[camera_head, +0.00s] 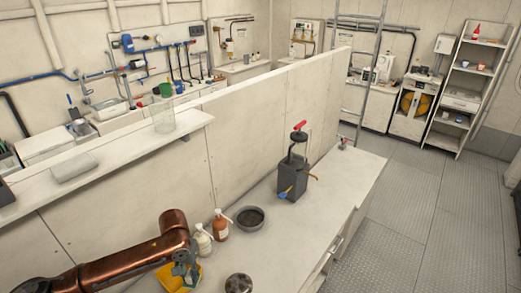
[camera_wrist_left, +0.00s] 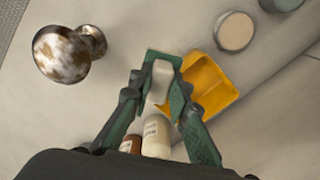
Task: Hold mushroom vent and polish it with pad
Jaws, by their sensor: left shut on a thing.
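The mushroom vent (camera_wrist_left: 60,52), a rounded metal cap with a blotchy brown-and-silver surface and a short stem, lies on the counter. In the head view (camera_head: 238,284) it sits at the bottom edge, right of my left gripper. My left gripper (camera_head: 185,270) is shut on the pad (camera_wrist_left: 161,78), a pale block with a green face. In the wrist view the pad lies between my left gripper's fingertips (camera_wrist_left: 160,85), beside and partly over a yellow tray (camera_wrist_left: 215,88). The vent stands apart from the gripper. My right gripper is not in view.
A white pump bottle (camera_head: 202,242) and an orange-brown one (camera_head: 221,226) stand close behind my left gripper. A dark round bowl (camera_head: 250,218) and a black pump unit (camera_head: 292,178) stand farther along the counter (camera_head: 338,190). A low partition (camera_head: 250,125) runs behind.

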